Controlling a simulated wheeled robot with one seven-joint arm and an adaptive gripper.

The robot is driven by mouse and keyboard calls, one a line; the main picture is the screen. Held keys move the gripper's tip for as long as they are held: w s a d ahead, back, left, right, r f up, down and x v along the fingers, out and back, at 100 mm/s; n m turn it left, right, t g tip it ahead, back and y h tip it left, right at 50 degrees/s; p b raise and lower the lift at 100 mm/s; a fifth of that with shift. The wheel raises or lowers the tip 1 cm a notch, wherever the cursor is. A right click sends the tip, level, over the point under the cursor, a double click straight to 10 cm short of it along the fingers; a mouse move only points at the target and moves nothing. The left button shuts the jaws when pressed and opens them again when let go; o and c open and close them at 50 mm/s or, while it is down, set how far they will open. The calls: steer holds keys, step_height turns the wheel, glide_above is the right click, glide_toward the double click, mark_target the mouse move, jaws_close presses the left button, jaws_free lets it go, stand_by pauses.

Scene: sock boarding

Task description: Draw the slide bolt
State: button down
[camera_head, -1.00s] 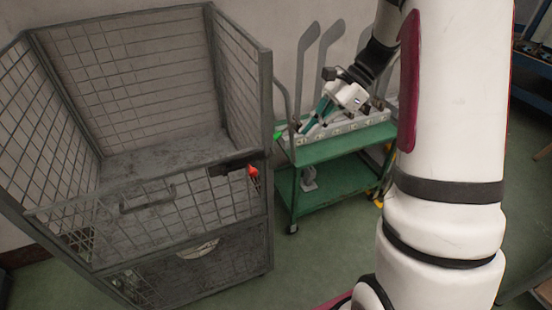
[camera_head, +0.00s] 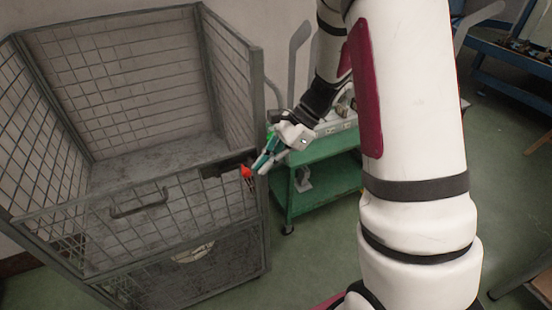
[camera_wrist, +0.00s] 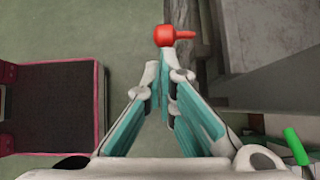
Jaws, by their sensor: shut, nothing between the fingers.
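The slide bolt's red knob (camera_head: 246,171) sits at the right end of a dark bolt housing (camera_head: 226,164) on the front gate of the wire cage cart (camera_head: 150,205). In the wrist view the red knob (camera_wrist: 166,36) shows just beyond my fingertips, with a short red stub pointing right. My gripper (camera_head: 259,170) is just right of the knob in the head view. In the wrist view my gripper (camera_wrist: 160,72) has its fingertips together with nothing between them. I cannot tell whether the fingertips touch the knob.
A green trolley (camera_head: 320,148) stands behind my gripper, partly hidden by my arm. The cart's gate has a handle (camera_head: 138,204) left of the bolt. Green floor (camera_head: 320,235) is clear right of the cart. A blue bench (camera_head: 510,55) stands at the far right.

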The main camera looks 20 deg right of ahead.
mark_target(246, 173)
steer(key=shift+a, duration=0.1)
steer(key=a, duration=0.4)
steer(key=shift+a, duration=0.3)
steer(key=d+f+p+v, duration=0.1)
steer(key=d+p+v, duration=0.1)
steer(key=v, duration=1.1)
steer(key=shift+f, duration=0.4)
steer(key=shift+s, duration=0.1)
